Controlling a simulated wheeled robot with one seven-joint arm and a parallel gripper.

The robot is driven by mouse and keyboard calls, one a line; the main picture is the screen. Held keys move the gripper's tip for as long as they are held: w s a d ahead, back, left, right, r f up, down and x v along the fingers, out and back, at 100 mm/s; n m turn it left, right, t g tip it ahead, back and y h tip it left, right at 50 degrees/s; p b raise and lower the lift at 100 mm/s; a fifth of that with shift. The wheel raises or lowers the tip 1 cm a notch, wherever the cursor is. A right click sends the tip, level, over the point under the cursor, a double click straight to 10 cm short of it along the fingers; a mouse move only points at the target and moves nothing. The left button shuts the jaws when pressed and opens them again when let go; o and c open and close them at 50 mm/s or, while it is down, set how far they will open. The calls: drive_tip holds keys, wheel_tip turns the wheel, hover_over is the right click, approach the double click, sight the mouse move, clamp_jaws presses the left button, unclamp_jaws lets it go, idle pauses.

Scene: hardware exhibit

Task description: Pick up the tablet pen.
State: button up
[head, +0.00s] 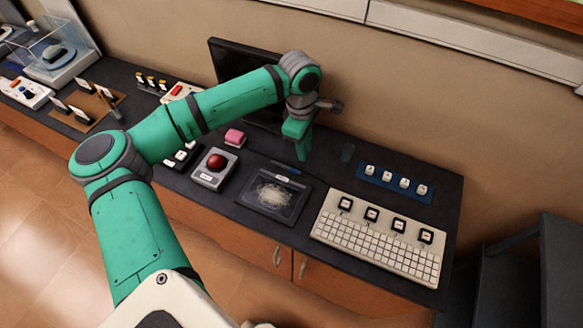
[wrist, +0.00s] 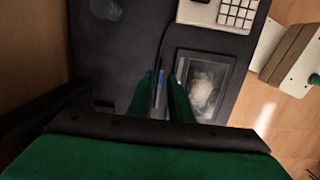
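The tablet (head: 254,203) is a flat dark slab with a pale scribbled picture, lying on the dark counter. It also shows in the wrist view (wrist: 222,62). A thin dark tablet pen (head: 285,168) appears to lie along its back edge. In the wrist view a slim pen-like strip with a blue part (wrist: 160,90) shows between my fingers. My green gripper (head: 301,157) points down just behind the tablet. Its two fingers are apart, with a gap between them in the wrist view (wrist: 163,80). I cannot tell how high the fingertips are above the pen.
A red button box (head: 215,168) and a pink block (head: 235,137) stand left of the tablet. A white keyboard (head: 377,240) lies right. A black monitor (head: 230,62) stands behind the arm.

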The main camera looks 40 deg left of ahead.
drive_tip(key=s+a+y, duration=0.1)
drive_tip(key=a, duration=0.2)
hover_over(293, 170)
drive_tip(key=f, duration=0.4)
drive_tip(key=shift+a+f, duration=0.2)
drive_tip(key=shift+f, duration=0.1)
drive_tip(key=f, duration=0.5)
drive_tip(key=shift+w+d, duration=0.25)
drive_tip(key=shift+d, duration=0.1)
drive_tip(key=shift+s+a+f, duration=0.25)
drive_tip(key=shift+a+f, duration=0.05)
drive_tip(key=shift+f, duration=0.15)
drive_tip(key=shift+d, duration=0.15)
clamp_jaws()
